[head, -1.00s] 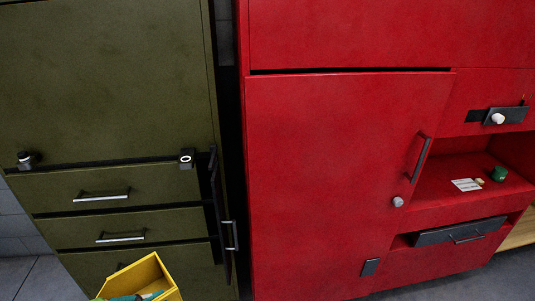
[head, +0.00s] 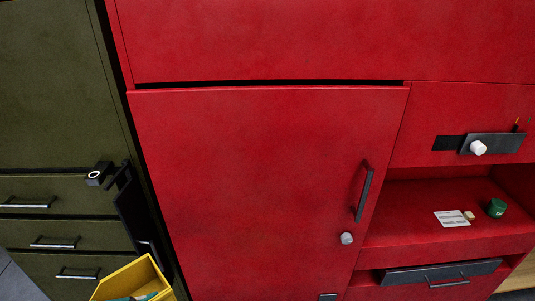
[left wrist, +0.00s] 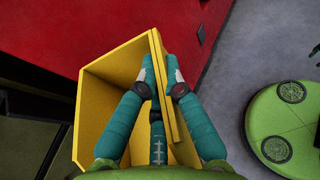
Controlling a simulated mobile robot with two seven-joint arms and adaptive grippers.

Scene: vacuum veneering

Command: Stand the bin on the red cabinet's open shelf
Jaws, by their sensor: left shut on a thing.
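The yellow bin (head: 134,278) shows at the bottom left of the head view, in front of the cabinets. In the left wrist view the bin (left wrist: 108,78) is open towards the camera and looks empty where I can see inside. My left gripper (left wrist: 160,77) is shut on one wall of the bin, one finger inside and one outside. The red cabinet (head: 260,180) fills the middle and right of the head view. Its open shelf (head: 400,210) is at the right, apart from the bin. My right gripper is not in view.
A white card (head: 452,218), a small pale block (head: 469,215) and a green round item (head: 496,208) lie on the shelf's right part; its left part is clear. A drawer (head: 440,272) sits below. An olive cabinet (head: 50,100) stands at the left.

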